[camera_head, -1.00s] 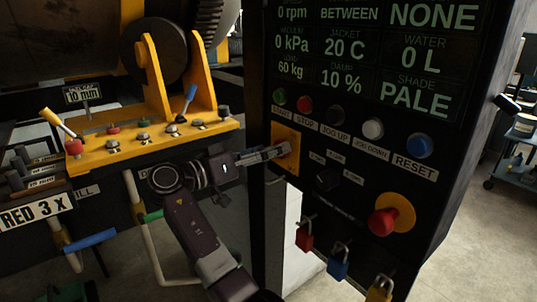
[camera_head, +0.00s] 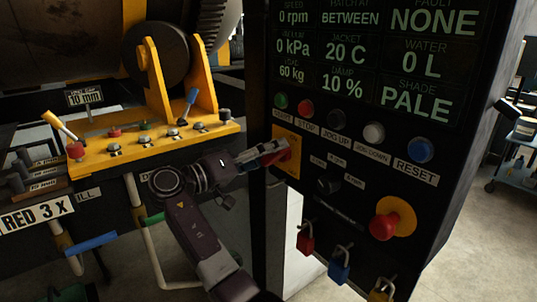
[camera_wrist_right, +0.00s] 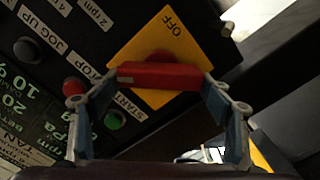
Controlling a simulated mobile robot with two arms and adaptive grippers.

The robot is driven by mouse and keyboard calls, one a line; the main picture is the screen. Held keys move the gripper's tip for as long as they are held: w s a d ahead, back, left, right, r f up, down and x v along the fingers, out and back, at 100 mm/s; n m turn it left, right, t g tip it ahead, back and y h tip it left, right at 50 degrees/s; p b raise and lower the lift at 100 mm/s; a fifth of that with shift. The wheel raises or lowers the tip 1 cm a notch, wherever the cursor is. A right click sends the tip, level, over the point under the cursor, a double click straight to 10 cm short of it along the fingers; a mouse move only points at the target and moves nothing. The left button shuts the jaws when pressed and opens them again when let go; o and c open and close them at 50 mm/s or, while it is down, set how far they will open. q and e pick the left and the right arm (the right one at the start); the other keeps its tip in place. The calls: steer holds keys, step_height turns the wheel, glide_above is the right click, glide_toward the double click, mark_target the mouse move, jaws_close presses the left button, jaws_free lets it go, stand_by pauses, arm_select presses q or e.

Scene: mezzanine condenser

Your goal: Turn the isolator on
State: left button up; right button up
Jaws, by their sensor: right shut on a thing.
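The isolator is a yellow plate (camera_head: 293,172) with a red handle (camera_head: 290,150), at the left edge of the black control panel. In the right wrist view the handle (camera_wrist_right: 160,75) lies level across the picture, slantwise to the edges of the plate (camera_wrist_right: 150,42). The word OFF shows near one corner of the plate. My right gripper (camera_head: 282,147) reaches in from the left and is shut on the handle. Its two fingers (camera_wrist_right: 160,88) sit at the handle's two ends in the right wrist view. My left gripper is not in view.
Above and right of the isolator are several push buttons, including a green one (camera_head: 280,101) and a red one (camera_head: 305,107). A red emergency stop (camera_head: 384,226) and hanging padlocks (camera_head: 339,266) are lower on the panel. A yellow machine bracket (camera_head: 150,147) with levers stands at left.

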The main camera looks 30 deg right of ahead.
steer(key=shift+r, duration=0.15)
steer(key=o, duration=1.2)
steer(key=shift+d, duration=0.15)
steer(key=shift+c, duration=0.2)
steer(key=a, duration=0.7)
steer(key=shift+s+a, duration=0.3)
